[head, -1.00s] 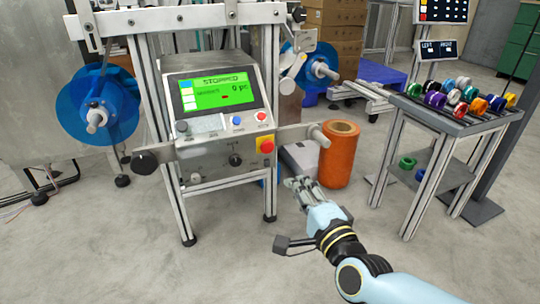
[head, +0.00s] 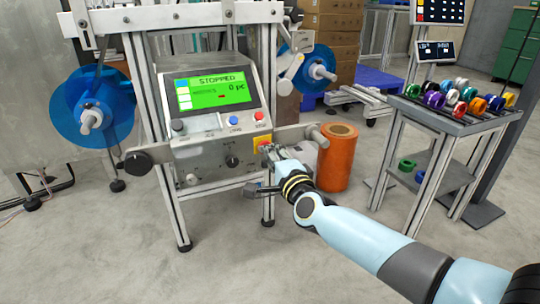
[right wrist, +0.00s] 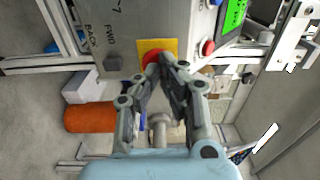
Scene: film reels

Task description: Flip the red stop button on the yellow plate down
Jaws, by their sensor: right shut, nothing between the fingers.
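The yellow plate (right wrist: 170,46) is on the lower right of the machine's control panel, and it also shows in the head view (head: 257,140). The red stop button (right wrist: 152,57) sits on it, partly hidden behind my fingertips. My right gripper (right wrist: 168,62) is shut and empty, with its fingertips right in front of the button; I cannot tell whether they touch it. In the head view my right gripper (head: 268,153) also covers much of the button. My left gripper is not in view.
The control panel has a green "STOPPED" screen (head: 212,92), a separate red button (head: 259,116) and black knobs. A horizontal bar (head: 290,133) passes close to the plate. An orange cylinder (head: 338,158) stands right of my gripper. A cart (head: 455,125) holds several coloured rolls.

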